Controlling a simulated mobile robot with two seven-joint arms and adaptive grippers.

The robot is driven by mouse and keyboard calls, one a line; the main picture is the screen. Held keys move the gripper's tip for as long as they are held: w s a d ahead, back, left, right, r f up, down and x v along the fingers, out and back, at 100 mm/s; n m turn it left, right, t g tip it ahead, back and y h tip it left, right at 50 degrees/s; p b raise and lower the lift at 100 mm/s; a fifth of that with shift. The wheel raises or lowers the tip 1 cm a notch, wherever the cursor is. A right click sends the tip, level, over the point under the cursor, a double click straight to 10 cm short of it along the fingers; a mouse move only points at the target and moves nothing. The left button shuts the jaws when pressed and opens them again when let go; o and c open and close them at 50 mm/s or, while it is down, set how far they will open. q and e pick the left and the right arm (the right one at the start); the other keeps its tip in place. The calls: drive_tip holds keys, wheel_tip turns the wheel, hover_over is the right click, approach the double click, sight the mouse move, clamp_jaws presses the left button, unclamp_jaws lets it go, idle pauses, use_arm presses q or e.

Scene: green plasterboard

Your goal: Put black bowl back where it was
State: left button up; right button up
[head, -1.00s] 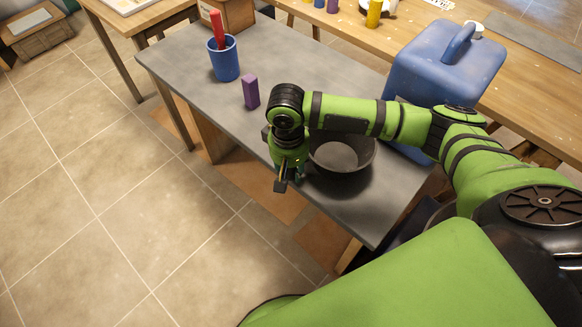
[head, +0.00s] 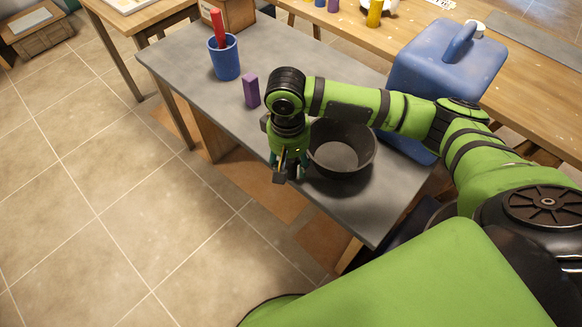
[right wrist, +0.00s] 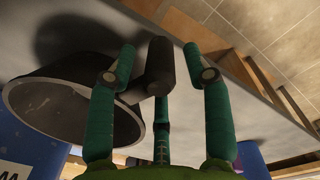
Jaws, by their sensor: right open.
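The black bowl (head: 343,152) stands upright on the grey table, near its front right part, and looks empty. My right gripper (head: 284,172) is just left of the bowl, at the table's near edge, pointing down. In the right wrist view, the open fingers (right wrist: 162,75) hold nothing, and the bowl (right wrist: 65,112) shows to their left. In that view one finger overlaps the bowl's rim, and I cannot tell whether they touch. My forearm passes beyond the bowl in the head view. My left gripper is not in view.
On the grey table (head: 290,62) stand a purple block (head: 251,91), a blue cup (head: 224,60) with a red item, and a large blue jug (head: 440,75) behind my forearm. The table between the purple block and the jug is mostly clear. A wooden bench (head: 535,95) stands behind.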

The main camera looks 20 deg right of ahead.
drive_tip(key=r, duration=0.9)
drive_tip(key=shift+a, duration=0.2)
drive_tip(key=shift+f, duration=0.1)
